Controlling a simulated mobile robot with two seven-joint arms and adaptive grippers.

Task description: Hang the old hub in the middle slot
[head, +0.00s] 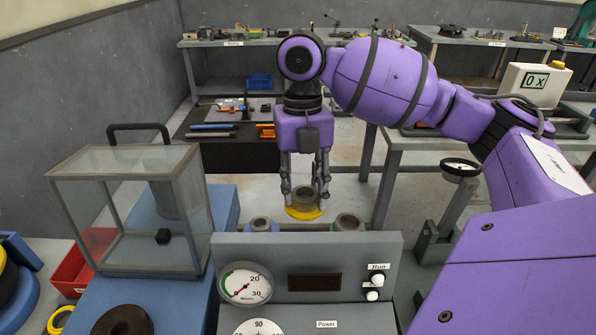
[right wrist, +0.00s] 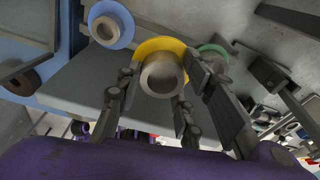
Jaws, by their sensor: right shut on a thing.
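A grey-brown hub (head: 304,198) with a yellow flange is between the fingers of my right gripper (head: 305,190), which is shut on it and points down. In the right wrist view the hub (right wrist: 160,75) shows its open bore, with the yellow flange behind it. It is between a hub with a blue flange (right wrist: 110,28) and a hub with a green flange (right wrist: 215,65). In the head view these stand lower, left (head: 261,225) and right (head: 348,222). The middle slot is hidden; I cannot tell whether the held hub touches it. My left gripper is not in view.
A grey panel with a gauge (head: 245,284) and a Run button (head: 377,280) stands in front. A clear-walled case (head: 130,215) is at left, a dial gauge stand (head: 445,220) at right. Benches (head: 320,43) with parts line the back.

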